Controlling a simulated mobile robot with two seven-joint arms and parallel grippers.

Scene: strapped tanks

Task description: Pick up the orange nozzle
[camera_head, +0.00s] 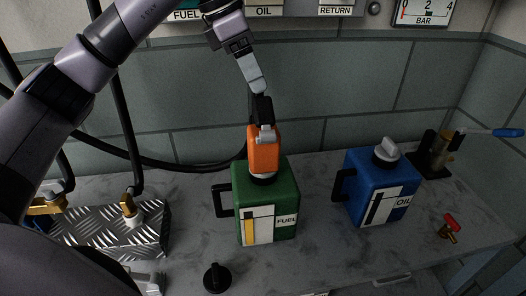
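The orange nozzle (262,152) stands upright in the top opening of the green FUEL tank (267,197). My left arm comes in from the upper left, and my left gripper (263,112) points down at the nozzle. Its dark fingertips are at the nozzle's upper end and overlap it in the view. The fingers line up with each other, so I cannot tell whether they are shut on the nozzle or apart around it. My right gripper is not in view.
A blue OIL tank (372,190) with a grey cap stands to the right. A black cap (217,278) lies in front. A metal tread-plate block (120,233) with brass fittings is at left. A red-handled valve (451,226) is at right. A black hose (190,166) runs behind the green tank.

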